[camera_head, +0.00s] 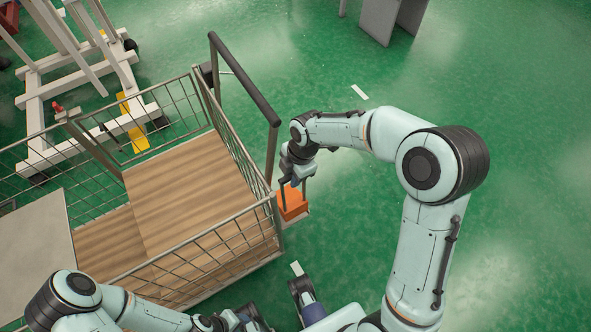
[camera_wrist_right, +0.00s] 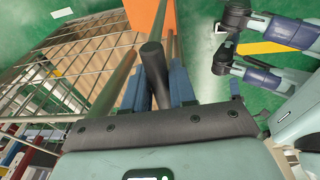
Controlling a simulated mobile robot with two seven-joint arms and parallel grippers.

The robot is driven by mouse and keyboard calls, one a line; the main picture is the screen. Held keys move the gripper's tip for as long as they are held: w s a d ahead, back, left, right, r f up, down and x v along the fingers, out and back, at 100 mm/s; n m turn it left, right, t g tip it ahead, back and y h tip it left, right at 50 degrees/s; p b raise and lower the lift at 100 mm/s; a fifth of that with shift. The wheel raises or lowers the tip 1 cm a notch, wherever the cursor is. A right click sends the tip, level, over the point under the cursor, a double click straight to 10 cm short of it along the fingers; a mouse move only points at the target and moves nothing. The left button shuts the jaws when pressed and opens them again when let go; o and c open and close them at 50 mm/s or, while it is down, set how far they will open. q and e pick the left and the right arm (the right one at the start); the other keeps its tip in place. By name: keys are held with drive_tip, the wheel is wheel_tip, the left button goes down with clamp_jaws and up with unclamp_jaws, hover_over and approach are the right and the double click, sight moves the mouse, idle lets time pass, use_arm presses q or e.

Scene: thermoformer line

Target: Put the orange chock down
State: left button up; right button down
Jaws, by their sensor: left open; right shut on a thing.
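The orange chock (camera_head: 292,204) is at the right corner of the wire-sided cart (camera_head: 255,207), outside its mesh. My right gripper (camera_head: 291,186) reaches down from above and is shut on the chock. In the right wrist view, the orange chock (camera_wrist_right: 148,14) shows at the top, beyond the fingers, partly cut off by the frame edge. I cannot tell whether its underside touches anything. My left gripper (camera_head: 256,319) is open and low at the bottom edge of the head view, partly cut off, apart from the chock.
The cart's dark push handle (camera_head: 245,82) rises close to my right gripper. Wooden boards (camera_head: 190,185) lie inside the cart. A white frame (camera_head: 85,75) stands behind left, with a yellow floor marking (camera_head: 133,125). Green floor (camera_head: 530,150) to the right is clear.

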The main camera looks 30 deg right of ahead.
drive_tip(key=f, duration=0.3)
drive_tip(key=f+b, duration=0.1)
drive_tip(key=f, duration=0.1)
drive_tip(key=shift+a+f, duration=0.15)
drive_tip(key=shift+a, duration=0.15)
drive_tip(key=c, duration=0.9)
unclamp_jaws()
drive_tip(key=shift+f, duration=0.15)
drive_tip(key=r, duration=0.4)
drive_tip(key=d+r+p, duration=0.1)
drive_tip(key=r, duration=0.3)
drive_tip(key=d+r+p, duration=0.1)
drive_tip(key=r, duration=0.3)
drive_tip(key=shift+s, duration=0.4)
